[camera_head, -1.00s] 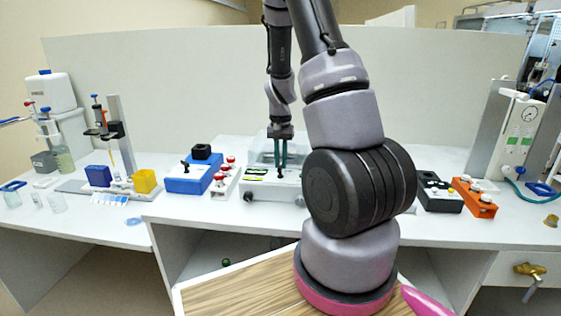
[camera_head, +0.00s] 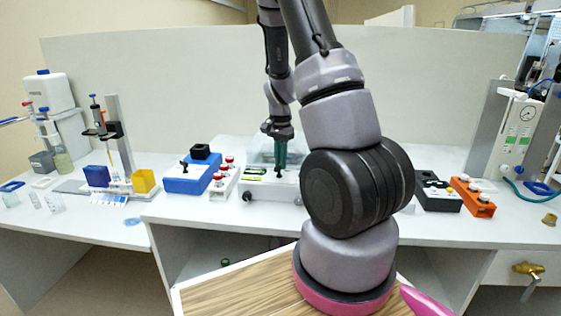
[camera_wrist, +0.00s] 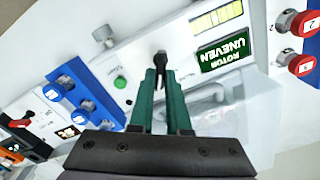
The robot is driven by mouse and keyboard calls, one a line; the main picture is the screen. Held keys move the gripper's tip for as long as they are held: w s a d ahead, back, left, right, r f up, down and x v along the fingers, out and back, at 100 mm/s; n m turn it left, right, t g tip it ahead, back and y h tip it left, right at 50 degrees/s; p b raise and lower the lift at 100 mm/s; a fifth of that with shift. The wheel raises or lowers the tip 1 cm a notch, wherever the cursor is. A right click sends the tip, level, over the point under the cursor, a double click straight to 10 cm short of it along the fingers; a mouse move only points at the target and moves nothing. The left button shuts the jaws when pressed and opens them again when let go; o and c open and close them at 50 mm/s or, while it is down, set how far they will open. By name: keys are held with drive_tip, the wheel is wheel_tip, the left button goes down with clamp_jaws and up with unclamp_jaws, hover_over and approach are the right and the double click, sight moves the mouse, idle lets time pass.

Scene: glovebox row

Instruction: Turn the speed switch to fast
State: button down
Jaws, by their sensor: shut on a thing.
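A white device (camera_head: 257,188) with a clear lid stands at the middle of the bench. Its panel (camera_wrist: 205,27) shows in the wrist view, with a dark green display (camera_wrist: 226,53) reading "ROTOR UNEVEN". A small black switch lever (camera_wrist: 160,62) stands up from this panel; no speed marking beside it is readable. My gripper (camera_wrist: 161,75) has green fingers closed around the lever near its top. In the head view my gripper (camera_head: 279,166) points down over the panel, and the lever's lower part (camera_head: 278,174) shows below the fingertips.
A green button (camera_wrist: 121,82) and a grey knob (camera_wrist: 103,33) are near the lever. Red-topped knobs (camera_head: 222,174) and a blue box (camera_head: 190,178) stand left of the device. A black box (camera_head: 438,196) and an orange box (camera_head: 473,197) stand to the right.

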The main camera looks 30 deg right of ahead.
drive_tip(key=c, duration=0.9)
unclamp_jaws()
wheel_tip(320, 180, up, 11)
drive_tip(key=shift+f, duration=0.1)
idle(0.4)
drive_tip(key=s+a+r+n+t, duration=0.2)
drive_tip(key=s+a+r+n, duration=0.1)
drive_tip(key=s+r, duration=0.3)
drive_tip(key=s+a+r+n+t+y, duration=0.1)
drive_tip(key=s+a+r+n+t, duration=0.1)
drive_tip(key=s+a+r, duration=0.4)
drive_tip(key=s+a+r+n+t+y, duration=0.1)
drive_tip(key=s+a+r+n+t, duration=0.2)
drive_tip(key=s+a+r, duration=0.2)
drive_tip(key=shift+s+r+n, duration=0.2)
drive_tip(key=shift+s+r, duration=0.55)
drive_tip(key=shift+r, duration=0.15)
drive_tip(key=shift+s+r+n, duration=0.2)
drive_tip(key=shift+s+r, duration=0.5)
drive_tip(key=shift+r, duration=0.2)
